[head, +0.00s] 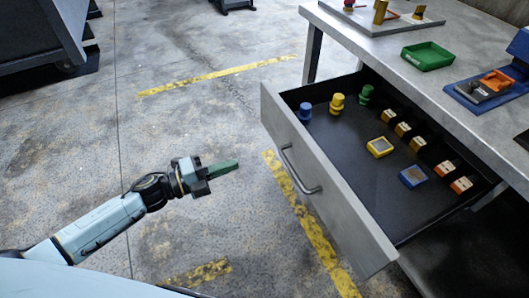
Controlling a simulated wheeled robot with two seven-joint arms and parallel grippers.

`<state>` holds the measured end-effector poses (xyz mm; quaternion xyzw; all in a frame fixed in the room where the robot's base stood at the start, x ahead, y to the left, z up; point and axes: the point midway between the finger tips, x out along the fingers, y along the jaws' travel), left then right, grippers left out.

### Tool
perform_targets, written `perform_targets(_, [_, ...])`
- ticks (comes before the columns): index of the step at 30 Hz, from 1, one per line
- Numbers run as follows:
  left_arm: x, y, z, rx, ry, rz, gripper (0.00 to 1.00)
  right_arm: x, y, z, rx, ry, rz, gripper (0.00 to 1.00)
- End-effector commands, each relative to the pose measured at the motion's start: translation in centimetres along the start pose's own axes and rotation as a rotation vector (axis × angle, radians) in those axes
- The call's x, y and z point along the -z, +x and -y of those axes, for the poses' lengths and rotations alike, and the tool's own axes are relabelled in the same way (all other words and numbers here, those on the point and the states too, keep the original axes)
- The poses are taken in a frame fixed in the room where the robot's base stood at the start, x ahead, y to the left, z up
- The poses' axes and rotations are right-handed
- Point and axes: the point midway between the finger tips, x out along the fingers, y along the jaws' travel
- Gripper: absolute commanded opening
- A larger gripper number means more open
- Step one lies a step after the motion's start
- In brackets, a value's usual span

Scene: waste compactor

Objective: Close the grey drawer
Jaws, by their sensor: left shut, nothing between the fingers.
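The grey drawer (330,192) is pulled well out from under the workbench in the head view. Its front panel faces left and carries a curved metal handle (297,170). Inside lie blue, yellow and green knobs and several small blocks and square pieces. My left gripper (222,169) is shut and empty, with its green fingers together. It is in the air left of the drawer front, apart from the handle and pointing towards it. My right gripper is not in view.
The metal workbench (440,105) stands at the right, bearing a green tray (428,56) and a blue holder (478,95) with an orange part. A dark cabinet (40,35) stands at the upper left. The floor left of the drawer is clear, with yellow stripes.

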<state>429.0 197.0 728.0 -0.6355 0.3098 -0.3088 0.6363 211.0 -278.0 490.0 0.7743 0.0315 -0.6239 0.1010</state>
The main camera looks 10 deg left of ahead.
Motion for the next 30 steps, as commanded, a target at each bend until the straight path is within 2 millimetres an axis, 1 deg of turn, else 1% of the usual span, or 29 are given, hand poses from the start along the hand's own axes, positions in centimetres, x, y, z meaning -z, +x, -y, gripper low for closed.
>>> perform_targets(5, [0.1, 2.2, 0.1, 0.005, 0.005, -0.007, 0.00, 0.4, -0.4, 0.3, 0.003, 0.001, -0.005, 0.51])
perform_targets(12, [0.1, 7.4, 0.1, 0.006, 0.004, -0.006, 0.00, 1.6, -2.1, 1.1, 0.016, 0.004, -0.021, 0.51])
perform_targets(18, [0.1, 11.2, 0.0, 0.004, 0.002, -0.003, 0.00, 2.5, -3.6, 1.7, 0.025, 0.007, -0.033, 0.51])
perform_targets(21, [0.1, 12.5, 0.0, 0.004, 0.000, -0.004, 0.00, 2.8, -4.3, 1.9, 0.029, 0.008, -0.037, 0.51])
perform_targets(24, [0.1, 13.3, 0.0, 0.003, 0.001, -0.002, 0.00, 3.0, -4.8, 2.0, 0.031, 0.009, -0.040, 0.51])
perform_targets(30, [0.1, 13.8, 0.1, 0.002, 0.000, -0.003, 0.00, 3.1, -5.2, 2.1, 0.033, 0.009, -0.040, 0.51])
